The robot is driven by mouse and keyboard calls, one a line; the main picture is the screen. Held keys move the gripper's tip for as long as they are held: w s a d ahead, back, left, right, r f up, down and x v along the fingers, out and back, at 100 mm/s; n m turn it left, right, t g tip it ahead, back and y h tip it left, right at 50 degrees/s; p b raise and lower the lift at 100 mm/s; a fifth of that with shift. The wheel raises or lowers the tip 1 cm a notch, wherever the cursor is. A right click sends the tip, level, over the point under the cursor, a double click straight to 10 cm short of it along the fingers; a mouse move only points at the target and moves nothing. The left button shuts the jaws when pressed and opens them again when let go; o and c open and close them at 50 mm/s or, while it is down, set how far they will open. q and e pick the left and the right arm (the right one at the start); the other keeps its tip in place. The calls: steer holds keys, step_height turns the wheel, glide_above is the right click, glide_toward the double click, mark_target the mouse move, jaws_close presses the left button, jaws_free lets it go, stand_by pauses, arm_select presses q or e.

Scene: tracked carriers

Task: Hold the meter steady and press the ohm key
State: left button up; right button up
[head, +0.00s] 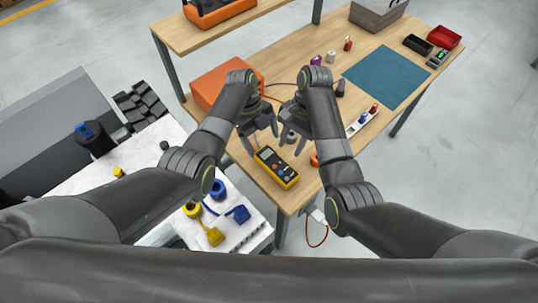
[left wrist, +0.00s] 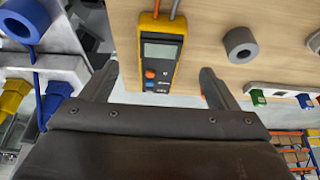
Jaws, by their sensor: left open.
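The yellow meter (head: 277,168) with a dark face lies on the wooden table near its front edge. In the left wrist view the meter (left wrist: 161,50) shows a grey display, an orange-red key (left wrist: 150,74) and smaller keys; I cannot read which is the ohm key. My left gripper (head: 263,142) is open near the meter's far end. In the left wrist view its fingers (left wrist: 158,70) stand on either side of the meter with gaps. My right gripper (head: 291,146) is open and empty, just right of the left one, beyond the meter.
A grey ring (left wrist: 240,44) sits beside the meter. An orange box (head: 212,84) stands behind my left arm. A white strip with coloured pieces (head: 362,121) and a teal mat (head: 386,76) lie right. A white bench (head: 60,188) with blue and yellow parts stands left.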

mark_target(269, 156)
arm_select(q)
steer(key=x, duration=0.7)
steer(key=shift+f, duration=0.15)
steer(key=c, duration=1.3)
arm_select(e)
steer(key=shift+c, duration=0.3)
jaws_close()
stand_by(0.5)
